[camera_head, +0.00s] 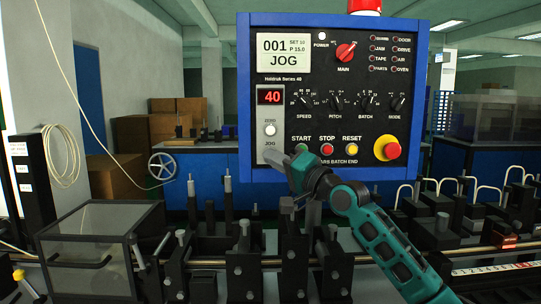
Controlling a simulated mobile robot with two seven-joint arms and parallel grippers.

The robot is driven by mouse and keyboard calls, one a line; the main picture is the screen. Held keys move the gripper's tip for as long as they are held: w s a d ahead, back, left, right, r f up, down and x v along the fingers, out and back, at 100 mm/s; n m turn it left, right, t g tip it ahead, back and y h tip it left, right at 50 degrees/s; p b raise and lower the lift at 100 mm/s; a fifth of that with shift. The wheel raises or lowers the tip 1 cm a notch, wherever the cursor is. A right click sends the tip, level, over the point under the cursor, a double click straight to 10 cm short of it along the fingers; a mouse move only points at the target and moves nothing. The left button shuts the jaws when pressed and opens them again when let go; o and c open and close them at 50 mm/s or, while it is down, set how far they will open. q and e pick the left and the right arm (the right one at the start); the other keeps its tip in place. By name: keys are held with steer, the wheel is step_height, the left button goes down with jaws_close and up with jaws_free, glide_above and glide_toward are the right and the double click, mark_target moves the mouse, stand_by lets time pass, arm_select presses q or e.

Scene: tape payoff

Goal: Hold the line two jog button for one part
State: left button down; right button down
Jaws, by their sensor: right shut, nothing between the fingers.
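The control panel (347,100) is a black face in a blue frame, labelled Holdrak Series 4B. Its screen (283,48) reads 001, SET 10, P 15.0 and JOG. A red counter (270,96) below shows 40. Under it is a white round ZERO button (270,129), with the JOG label beneath. My right gripper (276,158) comes in from the lower right. It is shut and empty, its tip just below the JOG label. The tip hides the jog button, so I cannot tell whether they touch. My left gripper is out of view.
Green START (302,149), red STOP (326,149) and yellow RESET (351,149) buttons sit close to my gripper. A red emergency knob (388,149) is farther right. Below is a crowded machine rail with upright black brackets (242,265) and a clear-sided box (93,247).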

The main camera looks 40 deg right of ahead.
steer(key=shift+s+a, duration=0.1)
stand_by(0.7)
steer(key=shift+s+a+p, duration=0.45)
steer(key=shift+s+p, duration=0.1)
steer(key=s+a+p, duration=0.1)
steer(key=s, duration=0.1)
steer(key=s+a+p, duration=0.1)
steer(key=s+a, duration=0.1)
steer(key=shift+a+p, duration=0.1)
steer(key=shift+p, duration=0.2)
steer(key=shift+w, duration=0.1)
stand_by(0.4)
